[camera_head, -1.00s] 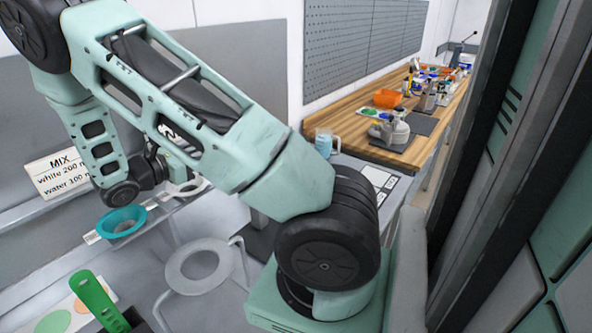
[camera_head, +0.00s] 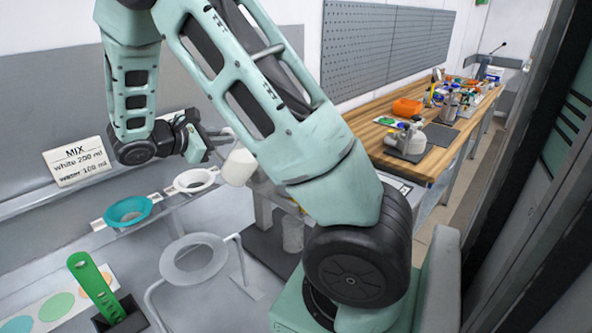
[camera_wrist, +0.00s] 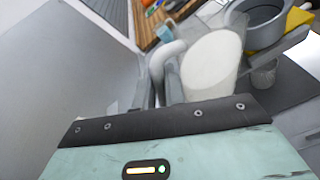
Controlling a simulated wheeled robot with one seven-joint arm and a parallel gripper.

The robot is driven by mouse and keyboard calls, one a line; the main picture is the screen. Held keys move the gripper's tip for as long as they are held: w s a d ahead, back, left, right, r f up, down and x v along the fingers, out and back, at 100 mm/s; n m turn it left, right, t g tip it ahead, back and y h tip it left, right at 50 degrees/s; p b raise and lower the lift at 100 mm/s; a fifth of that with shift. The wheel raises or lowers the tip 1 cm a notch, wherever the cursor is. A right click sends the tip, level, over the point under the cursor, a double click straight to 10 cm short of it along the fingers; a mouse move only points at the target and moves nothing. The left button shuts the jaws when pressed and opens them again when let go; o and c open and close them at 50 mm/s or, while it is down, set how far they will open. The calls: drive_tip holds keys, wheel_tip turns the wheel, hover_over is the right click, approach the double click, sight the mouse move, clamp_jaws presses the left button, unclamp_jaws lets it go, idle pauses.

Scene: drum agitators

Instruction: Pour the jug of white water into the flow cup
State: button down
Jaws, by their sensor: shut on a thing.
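My gripper (camera_head: 208,142) is shut on the handle of a white-filled jug (camera_head: 240,166). In the head view the jug is up in the air, right of the white funnel, and my arm hides part of it. In the wrist view the jug (camera_wrist: 211,65) shows a broad white surface, with its curved handle (camera_wrist: 162,65) at the fingers. A teal funnel (camera_head: 128,211) and a white funnel (camera_head: 194,180) sit in a rail at the back. A small clear cup (camera_wrist: 264,75) stands beyond the jug. I cannot tell which vessel is the flow cup.
A ring stand (camera_head: 193,260) stands in front of the funnels. A green strip (camera_head: 96,287) stands in a dark holder at front left. A MIX sign (camera_head: 77,161) leans at the back. A grey pot (camera_wrist: 262,20) is close behind the jug. A wooden bench (camera_head: 440,140) holds tools.

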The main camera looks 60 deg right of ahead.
drive_tip(key=shift+s+d+r+m, duration=0.1)
drive_tip(key=shift+s+r+m, duration=0.2)
drive_tip(key=shift+s+r, duration=0.15)
drive_tip(key=shift+s+r, duration=0.1)
